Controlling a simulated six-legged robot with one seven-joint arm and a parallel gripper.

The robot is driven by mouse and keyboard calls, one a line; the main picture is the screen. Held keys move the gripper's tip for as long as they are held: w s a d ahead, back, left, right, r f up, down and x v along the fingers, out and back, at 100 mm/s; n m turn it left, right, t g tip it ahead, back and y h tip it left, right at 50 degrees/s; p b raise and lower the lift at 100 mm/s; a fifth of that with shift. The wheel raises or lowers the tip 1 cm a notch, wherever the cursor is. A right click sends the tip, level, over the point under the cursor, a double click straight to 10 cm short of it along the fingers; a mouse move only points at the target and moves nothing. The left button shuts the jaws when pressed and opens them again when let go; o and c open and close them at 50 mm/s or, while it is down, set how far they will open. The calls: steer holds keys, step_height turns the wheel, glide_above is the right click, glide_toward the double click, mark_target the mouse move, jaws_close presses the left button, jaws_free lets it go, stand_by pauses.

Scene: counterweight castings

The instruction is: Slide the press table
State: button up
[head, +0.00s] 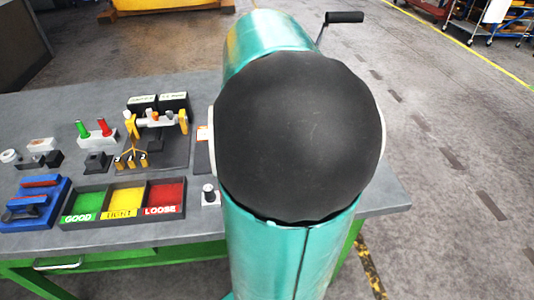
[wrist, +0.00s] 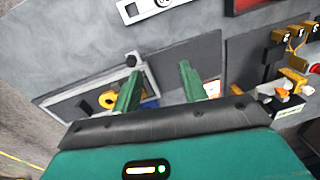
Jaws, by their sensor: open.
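My gripper (wrist: 161,68) shows in the wrist view with its two green fingers apart and nothing held between them. Below and between the fingers is a dark grey plate (wrist: 200,58) on the grey bench. A yellow ring-shaped part (wrist: 108,100) and a blue piece lie by the left finger, partly hidden by it. A silver strip with a dark knob (wrist: 133,60) stands just beyond the left fingertip. I cannot tell for sure which part is the press table. In the head view my arm hides the gripper and the bench behind it.
The bench (head: 120,245) holds a tray (head: 75,222) with green, yellow and red compartments, a blue fixture (head: 35,200), and a rig with yellow clamps (head: 130,125). A small knobbed block (head: 209,196) sits beside my arm. A black crank handle (head: 345,17) shows behind it.

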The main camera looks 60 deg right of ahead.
steer(key=s+d+r+m, duration=0.1)
steer(key=s+d+m, duration=0.1)
steer(key=s+d, duration=0.25)
steer(key=shift+g, duration=0.4)
steer(key=f, duration=1.3)
steer(key=shift+w+d+f, duration=0.2)
steer(key=shift+w+f, duration=0.05)
steer(key=shift+w, duration=0.15)
jaws_close()
